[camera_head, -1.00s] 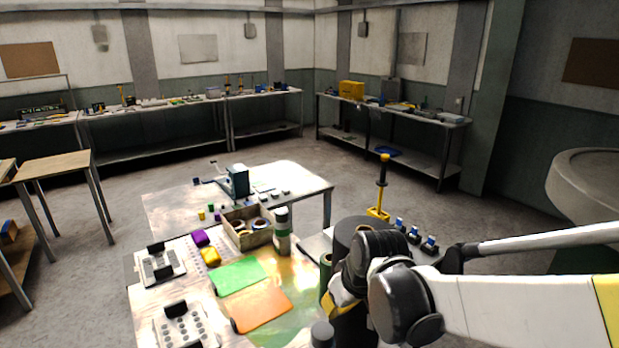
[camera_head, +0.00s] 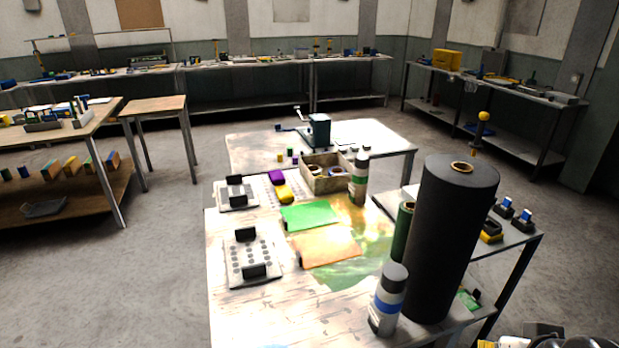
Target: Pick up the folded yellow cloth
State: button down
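A small folded yellow cloth (camera_head: 284,194) lies on the near bench top, towards its back left. It touches or nearly touches a folded purple cloth (camera_head: 276,178) just behind it. A green sheet (camera_head: 310,216) lies in front of it, and a wooden box (camera_head: 322,182) holding rolls stands to its right. Nothing covers the yellow cloth. Only a small dark and yellow piece of my arm shows at the bottom right edge, far from the cloth. My gripper's fingers do not show.
An orange sheet (camera_head: 327,248) lies nearer than the green one. Plates with black blocks (camera_head: 252,256) stand at the left. A tall black roll (camera_head: 452,240), a grey-blue bottle (camera_head: 388,299) and a green-banded bottle (camera_head: 359,180) stand at the right. The bench's front left is clear.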

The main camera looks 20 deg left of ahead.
aim_at(284, 193)
jog(key=u, duration=1)
jog(key=i+j+u, duration=0.2)
jog(key=j+u, duration=0.2)
jog(key=i+j+u, duration=0.2)
jog(key=j+u, duration=0.2)
jog(key=i+j+u, duration=0.4)
jog(key=i+j+z, duration=0.1)
jog(key=i+j, duration=0.15)
jog(key=i, duration=0.3)
jog(key=i+j+z, duration=0.1)
jog(key=i+j, duration=0.15)
jog(key=i, duration=0.35)
jog(key=i+j+z, duration=0.1)
jog(key=i+j, duration=0.25)
jog(key=i, duration=0.15)
jog(key=i+l+z, duration=0.15)
jog(key=z, duration=0.3)
jog(key=i+z, duration=0.3)
jog(key=z, duration=0.15)
jog(key=i+z, duration=0.25)
jog(key=z, duration=0.2)
jog(key=i+j+z, duration=0.1)
jog(key=i+z, duration=0.15)
jog(key=z, duration=0.2)
jog(key=i+j+z, duration=0.15)
jog(key=z, duration=0.3)
jog(key=i+l+z, duration=0.2)
jog(key=i+z, duration=0.2)
jog(key=i, duration=0.1)
